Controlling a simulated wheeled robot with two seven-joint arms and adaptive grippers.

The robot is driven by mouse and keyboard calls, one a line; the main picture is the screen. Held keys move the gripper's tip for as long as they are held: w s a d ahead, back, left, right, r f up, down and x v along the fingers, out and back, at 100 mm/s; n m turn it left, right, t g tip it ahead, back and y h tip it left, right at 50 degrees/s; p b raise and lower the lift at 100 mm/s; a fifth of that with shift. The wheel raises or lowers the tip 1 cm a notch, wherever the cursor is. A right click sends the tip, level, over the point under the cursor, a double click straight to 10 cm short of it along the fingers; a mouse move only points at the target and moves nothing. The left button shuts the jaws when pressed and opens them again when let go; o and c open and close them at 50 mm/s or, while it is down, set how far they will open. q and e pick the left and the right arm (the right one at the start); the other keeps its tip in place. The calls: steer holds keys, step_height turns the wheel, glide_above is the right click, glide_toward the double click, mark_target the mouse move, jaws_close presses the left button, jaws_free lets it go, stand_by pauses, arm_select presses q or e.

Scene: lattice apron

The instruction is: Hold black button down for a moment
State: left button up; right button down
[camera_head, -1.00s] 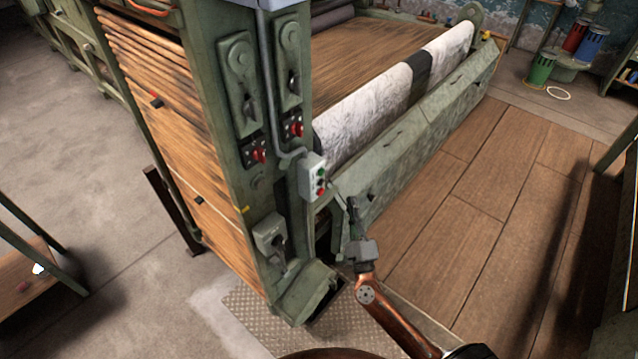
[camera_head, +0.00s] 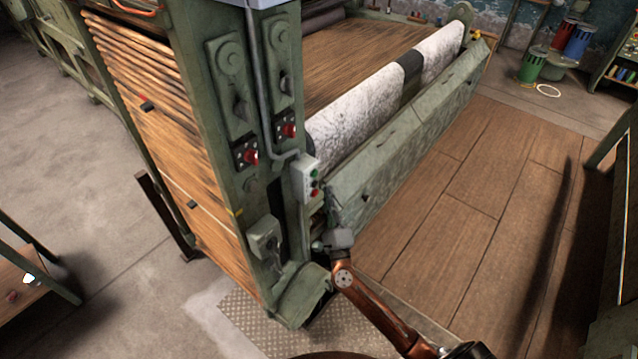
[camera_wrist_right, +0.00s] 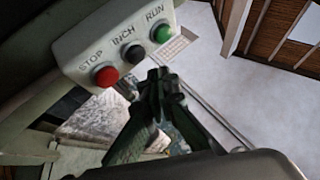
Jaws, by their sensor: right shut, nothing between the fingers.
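A grey control box (camera_head: 305,180) is fixed to the green machine post. In the right wrist view the box (camera_wrist_right: 75,45) carries a row of three buttons. The black button (camera_wrist_right: 132,55), labelled INCH, is in the middle. The red button (camera_wrist_right: 106,75), labelled STOP, and the green button (camera_wrist_right: 160,34), labelled RUN, flank it. My right gripper (camera_head: 331,198) is shut and empty just below and in front of the box. In the wrist view its fingertips (camera_wrist_right: 160,75) appear close to the black button, with a visible gap. My left gripper is not in view.
The large green machine has a wooden apron (camera_head: 170,140) and a pale roll (camera_head: 360,115) behind the box. A lower green lever housing (camera_head: 265,245) stands left of my right gripper. Open wooden floor (camera_head: 470,220) lies to the right.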

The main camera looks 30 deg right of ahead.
steer(key=shift+w+a, duration=0.35)
steer(key=shift+w, duration=0.4)
steer(key=shift+w+a+r, duration=0.1)
steer(key=shift+w+a, duration=0.25)
steer(key=shift+w, duration=0.35)
stand_by(2.5)
stand_by(1.7)
steer(key=shift+s+d+p, duration=0.35)
steer(key=shift+s+p, duration=0.15)
steer(key=shift+s, duration=0.4)
steer(key=s, duration=0.1)
steer(key=s+d, duration=0.1)
steer(key=s, duration=0.1)
steer(key=s+d+p, duration=0.1)
steer(key=shift+s, duration=0.3)
